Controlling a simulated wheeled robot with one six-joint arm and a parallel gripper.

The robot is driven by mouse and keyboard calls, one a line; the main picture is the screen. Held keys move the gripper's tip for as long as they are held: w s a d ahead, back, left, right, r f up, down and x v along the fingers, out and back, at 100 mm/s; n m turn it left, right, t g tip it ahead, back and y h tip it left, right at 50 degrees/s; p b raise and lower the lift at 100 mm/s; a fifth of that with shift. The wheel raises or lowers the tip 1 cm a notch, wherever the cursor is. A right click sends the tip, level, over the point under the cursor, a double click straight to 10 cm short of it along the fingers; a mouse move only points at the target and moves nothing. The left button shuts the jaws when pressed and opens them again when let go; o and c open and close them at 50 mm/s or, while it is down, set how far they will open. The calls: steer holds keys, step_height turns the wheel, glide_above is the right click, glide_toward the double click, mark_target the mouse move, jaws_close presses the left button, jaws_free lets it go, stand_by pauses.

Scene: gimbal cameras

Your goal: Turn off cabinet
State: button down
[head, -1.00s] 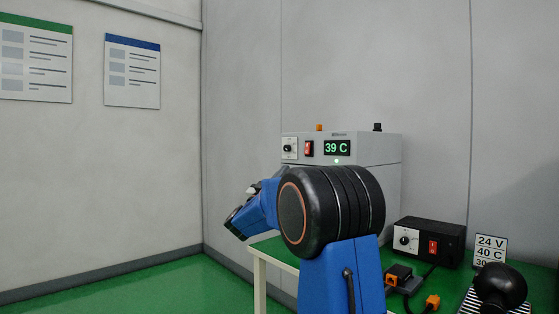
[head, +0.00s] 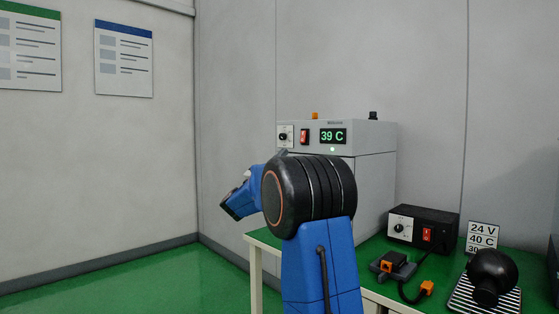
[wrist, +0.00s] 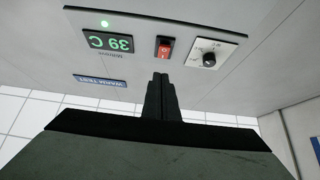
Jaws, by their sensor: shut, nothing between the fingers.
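The cabinet (head: 372,172) is a grey box on the green table, with a lit green display (head: 333,136) reading 39 C and a lit green lamp below it. Its red rocker switch (head: 304,137) sits between the display and a dial (head: 285,136). In the wrist view the panel appears upside down, with the red switch (wrist: 165,48) just beyond the fingertips. My gripper (wrist: 160,77) is shut and empty, pointing at the switch. I cannot tell whether it touches. In the head view my arm hides the cabinet's lower front and the gripper's tips.
A black power supply (head: 423,227) with its own red switch stands right of the cabinet. A small black device with orange connectors (head: 393,265), a sign card (head: 482,237) and a black round object (head: 492,270) on a striped base share the table (head: 262,239).

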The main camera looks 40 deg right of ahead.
mark_target(303, 142)
steer(key=shift+w+d+r, duration=0.1)
steer(key=shift+d+r, duration=0.4)
steer(key=shift+d, duration=1)
steer(key=shift+w+d+r, duration=0.15)
steer(key=shift+d+r, duration=0.35)
steer(key=shift+d, duration=1.05)
steer(key=shift+w+d+r, duration=0.1)
steer(key=shift+d+r, duration=0.4)
steer(key=shift+d, duration=1)
steer(key=shift+d+f+h, duration=0.3)
steer(key=shift+d+h, duration=0.2)
steer(key=shift+d, duration=0.1)
steer(key=shift+a+r, duration=0.15)
